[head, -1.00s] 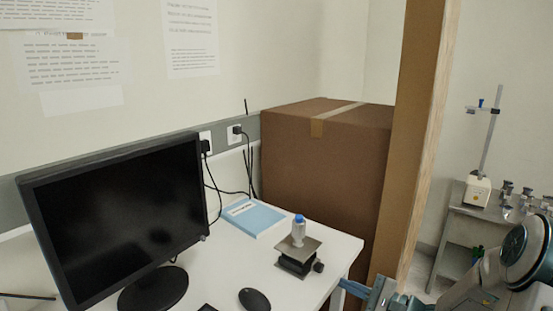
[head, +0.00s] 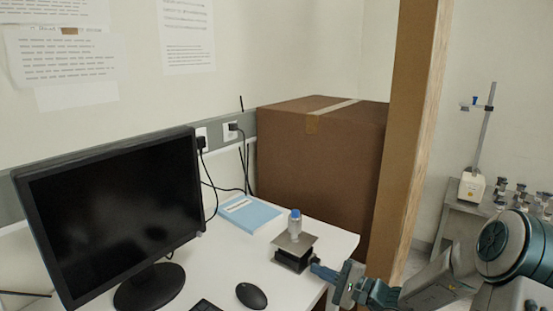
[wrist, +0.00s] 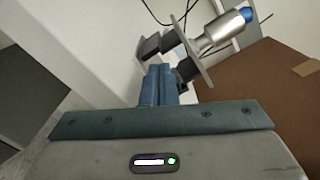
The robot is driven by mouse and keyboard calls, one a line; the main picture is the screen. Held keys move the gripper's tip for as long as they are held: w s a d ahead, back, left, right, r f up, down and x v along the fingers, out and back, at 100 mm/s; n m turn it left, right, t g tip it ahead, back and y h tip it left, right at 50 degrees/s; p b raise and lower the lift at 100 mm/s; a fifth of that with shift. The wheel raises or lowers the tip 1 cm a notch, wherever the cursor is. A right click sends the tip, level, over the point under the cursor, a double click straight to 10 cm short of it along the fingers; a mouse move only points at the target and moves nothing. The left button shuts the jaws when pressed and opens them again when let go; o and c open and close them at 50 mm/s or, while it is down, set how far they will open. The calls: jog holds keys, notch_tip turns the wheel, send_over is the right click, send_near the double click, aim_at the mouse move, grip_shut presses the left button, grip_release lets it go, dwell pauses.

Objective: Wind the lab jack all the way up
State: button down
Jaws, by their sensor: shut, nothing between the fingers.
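The lab jack (head: 291,260) stands on the white desk near its right edge, with a grey top plate (head: 296,241) and a dark body. A small bottle with a blue cap (head: 295,222) stands upright on the plate. In the wrist view the plate (wrist: 197,62) and bottle (wrist: 212,37) appear tilted, just beyond the fingertips. My gripper (head: 316,266) comes in from the right at the jack's right side, where it covers the knob in the head view. In the wrist view its blue fingers (wrist: 160,70) are together with nothing between them. Whether they touch the knob I cannot tell.
The monitor (head: 115,215), mouse (head: 251,296) and blue book (head: 249,214) lie left of the jack on the desk (head: 225,255). A large cardboard box (head: 320,165) stands behind the desk, and a tall wooden panel edge (head: 405,150) rises at the right.

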jog(key=shift+w+d, duration=0.1)
jog(key=shift+w, duration=0.15)
dwell(0.7)
jog(key=shift+w+d+r+b, duration=0.3)
jog(key=shift+r+b, duration=0.3)
jog(key=shift+b, duration=0.7)
jog(key=shift+r, duration=0.1)
dwell(0.3)
jog(key=shift+s+a+r, duration=0.1)
jog(key=shift+r, duration=0.05)
jog(key=v, duration=0.6)
jog(key=shift+s+a, duration=0.15)
